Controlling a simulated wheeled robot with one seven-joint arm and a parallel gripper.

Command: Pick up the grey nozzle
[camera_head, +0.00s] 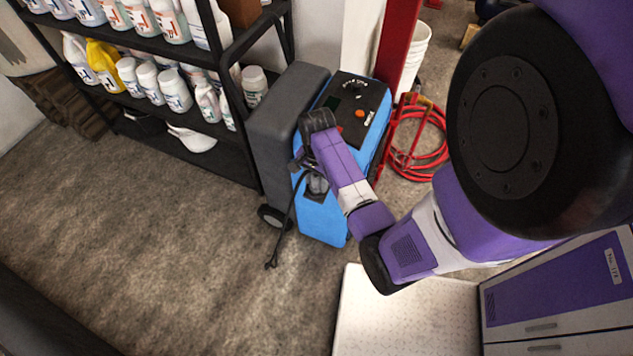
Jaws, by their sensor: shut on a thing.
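My arm reaches from the right over to a blue and grey machine (323,222). My gripper (304,164) is small and dark in this view, at the machine's left front, below the dark wrist joint. It is shut on a small grey piece, which I take to be the grey nozzle (316,186). The piece shows only partly, against the blue front. The fingertips and the exact grip are hard to make out. I cannot tell whether the piece still touches the machine.
A black shelf (190,125) with several bottles stands at the left. A black cable (285,225) hangs to the floor beside the machine. A red post (398,40), coiled red hose (420,150) and white bucket (418,50) are behind. Open floor (150,240) lies front left.

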